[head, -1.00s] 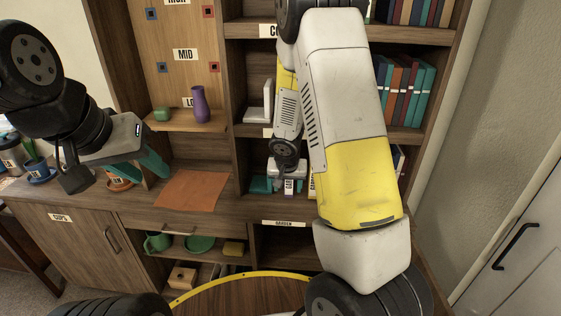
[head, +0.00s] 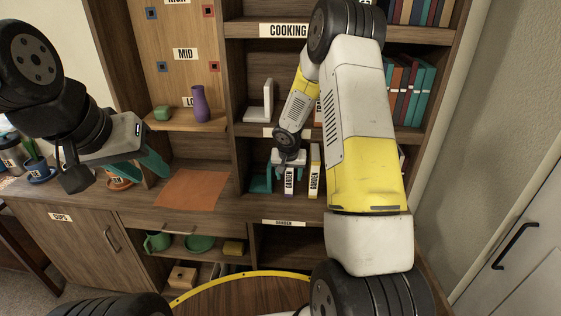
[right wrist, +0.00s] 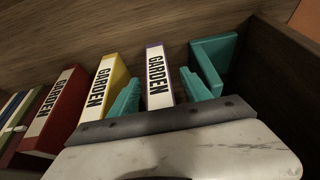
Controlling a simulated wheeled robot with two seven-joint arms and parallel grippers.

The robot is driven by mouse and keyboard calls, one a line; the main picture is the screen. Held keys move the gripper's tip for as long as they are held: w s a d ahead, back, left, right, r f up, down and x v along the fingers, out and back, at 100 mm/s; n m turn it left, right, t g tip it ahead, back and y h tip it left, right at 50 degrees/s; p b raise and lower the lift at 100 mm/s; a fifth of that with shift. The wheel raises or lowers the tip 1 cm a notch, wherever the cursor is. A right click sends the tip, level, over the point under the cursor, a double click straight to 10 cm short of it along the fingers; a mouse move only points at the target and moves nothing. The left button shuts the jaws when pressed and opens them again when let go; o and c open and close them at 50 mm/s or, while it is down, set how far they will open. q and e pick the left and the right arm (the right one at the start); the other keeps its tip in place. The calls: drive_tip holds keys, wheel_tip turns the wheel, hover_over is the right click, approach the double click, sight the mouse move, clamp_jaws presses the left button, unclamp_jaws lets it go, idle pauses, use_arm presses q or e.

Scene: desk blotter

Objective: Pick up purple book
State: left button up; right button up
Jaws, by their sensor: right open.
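The purple book (head: 289,182) stands upright in the lower shelf compartment, its spine labelled GARDEN. In the right wrist view, the purple book (right wrist: 155,45) shows a purple top edge and a white label. My right gripper (head: 289,162) is at the book's front. In the right wrist view, my right gripper (right wrist: 160,90) is open, with one teal finger on each side of the purple book; contact is not clear. My left gripper (head: 150,160) is at the left, away from the shelf books; one teal finger shows clearly and its opening is unclear.
A yellow GARDEN book (head: 314,170) stands beside the purple one. A red GARDEN book (right wrist: 60,105) stands further left in the wrist view. A teal bookend (right wrist: 222,62) is on the purple book's other side. A purple vase (head: 200,104) stands on the left shelf.

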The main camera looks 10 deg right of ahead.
drive_tip(key=shift+w+d+f, duration=0.1)
drive_tip(key=shift+f, duration=0.1)
clamp_jaws()
drive_tip(key=shift+r, duration=0.45)
idle(0.4)
